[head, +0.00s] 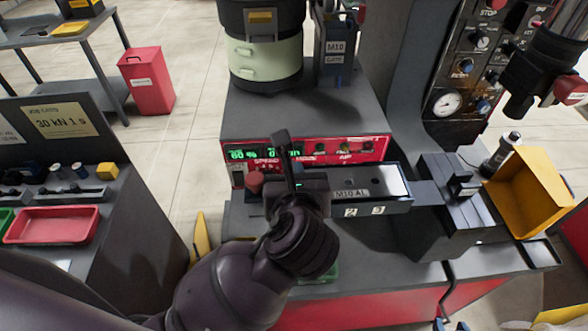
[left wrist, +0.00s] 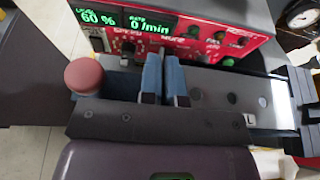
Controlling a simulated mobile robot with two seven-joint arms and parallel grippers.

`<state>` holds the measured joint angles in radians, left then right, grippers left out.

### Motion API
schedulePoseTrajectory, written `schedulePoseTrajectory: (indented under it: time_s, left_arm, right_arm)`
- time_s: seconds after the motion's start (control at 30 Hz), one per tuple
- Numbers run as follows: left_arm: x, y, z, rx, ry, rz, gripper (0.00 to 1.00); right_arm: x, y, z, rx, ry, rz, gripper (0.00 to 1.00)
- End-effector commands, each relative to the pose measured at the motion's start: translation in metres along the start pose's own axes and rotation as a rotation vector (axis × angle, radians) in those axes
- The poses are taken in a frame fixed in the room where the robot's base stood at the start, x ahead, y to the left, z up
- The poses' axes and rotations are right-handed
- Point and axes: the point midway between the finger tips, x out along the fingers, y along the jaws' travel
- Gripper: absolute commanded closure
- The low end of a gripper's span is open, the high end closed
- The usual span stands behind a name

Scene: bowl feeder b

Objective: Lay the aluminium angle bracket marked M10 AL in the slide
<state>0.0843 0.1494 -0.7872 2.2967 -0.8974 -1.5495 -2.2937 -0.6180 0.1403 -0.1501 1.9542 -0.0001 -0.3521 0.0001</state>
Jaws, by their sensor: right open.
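In the left wrist view, the grey piece (left wrist: 243,98) has round holes. My left gripper (head: 283,155) is at the slide's left end, and its two blue-grey fingers (left wrist: 164,80) stand close together beside the piece. Whether anything is between them is unclear.
A red control panel (head: 358,150) runs behind the slide, with a red knob (left wrist: 86,75) near my left gripper. The bowl feeder (head: 265,55) stands behind. A dark block (head: 455,205) and an orange bin (head: 535,190) stand right. A red tray (head: 58,225) lies left.

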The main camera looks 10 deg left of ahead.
Motion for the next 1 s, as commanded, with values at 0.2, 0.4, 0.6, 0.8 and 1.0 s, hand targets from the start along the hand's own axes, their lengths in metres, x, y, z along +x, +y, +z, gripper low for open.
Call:
schedulePoseTrajectory:
  time_s: [0.2,0.4,0.6,0.8,1.0]
  left_arm:
    - [0.0014,0.0002,-0.0040,-0.001,-0.001,0.000,1.00]
    - [0.0020,0.0000,-0.0055,-0.001,-0.001,-0.001,0.82]
    - [0.0020,0.0000,-0.0056,0.000,-0.001,0.000,0.66]
    - [0.0022,0.0000,-0.0058,0.000,0.000,0.000,0.66]
    - [0.0045,-0.0008,-0.0026,0.000,0.000,-0.001,0.66]
  right_arm:
    - [0.0000,0.0001,0.0001,0.000,0.000,0.000,0.57]
    - [-0.0001,0.0001,0.0002,0.000,0.000,0.000,0.57]
    - [0.0000,0.0001,0.0002,0.000,0.000,0.000,0.57]
    - [0.0000,0.0001,0.0003,0.000,0.000,0.000,0.57]
    - [0.0003,0.0000,-0.0003,0.000,0.001,0.000,0.57]
